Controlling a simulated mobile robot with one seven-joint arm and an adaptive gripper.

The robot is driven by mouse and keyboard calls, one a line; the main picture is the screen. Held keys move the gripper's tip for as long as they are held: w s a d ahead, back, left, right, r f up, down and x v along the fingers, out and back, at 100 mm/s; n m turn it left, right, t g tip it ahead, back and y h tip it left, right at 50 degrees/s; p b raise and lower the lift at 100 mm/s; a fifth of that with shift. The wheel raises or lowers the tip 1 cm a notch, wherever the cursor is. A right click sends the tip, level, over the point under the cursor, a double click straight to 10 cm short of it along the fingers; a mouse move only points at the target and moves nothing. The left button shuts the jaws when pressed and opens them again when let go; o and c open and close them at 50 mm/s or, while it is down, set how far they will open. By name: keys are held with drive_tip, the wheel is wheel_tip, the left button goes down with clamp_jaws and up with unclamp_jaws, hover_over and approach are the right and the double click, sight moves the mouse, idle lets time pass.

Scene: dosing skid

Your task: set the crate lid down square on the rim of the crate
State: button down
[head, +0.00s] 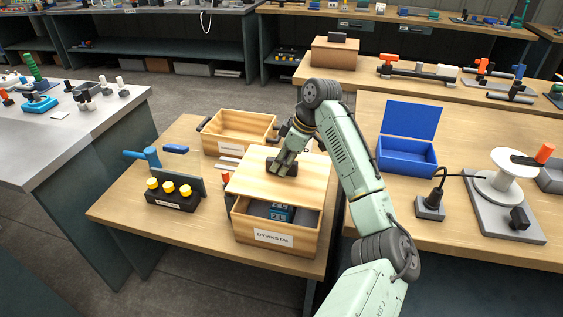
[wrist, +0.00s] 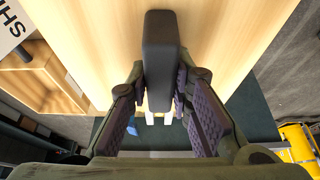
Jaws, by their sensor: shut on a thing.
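The wooden crate (head: 272,238) with a DYVIKSTAL label stands at the front of the small wooden table. Blue boxes (head: 281,212) show inside through its uncovered front part. The flat wooden crate lid (head: 258,182) is over the back part of the crate, set back from the front wall. Whether it touches the rim anywhere is hidden. My gripper (head: 283,165) is shut on the lid's dark bar handle (head: 274,167). In the wrist view the handle (wrist: 160,50) runs between my fingers (wrist: 160,95), with the pale lid (wrist: 220,40) beneath.
An open wooden crate (head: 240,127) stands behind the lid. A black block with yellow knobs (head: 171,196) and a blue-handled tool (head: 150,157) are on the left. On the right bench are an open blue box (head: 407,156) and a white reel (head: 497,180).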

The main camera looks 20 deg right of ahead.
sight(296, 162)
drive_tip(key=shift+r, duration=0.15)
drive_tip(key=shift+f+b, duration=1.25)
drive_tip(key=shift+f, duration=1.75)
drive_tip(key=shift+p, duration=0.65)
drive_tip(key=shift+f+b, duration=0.6)
drive_tip(key=shift+f, duration=0.85)
drive_tip(key=c, duration=1.4)
unclamp_jaws()
drive_tip(key=shift+o, duration=0.2)
drive_tip(key=v, duration=1.2)
drive_tip(key=shift+w, duration=0.1)
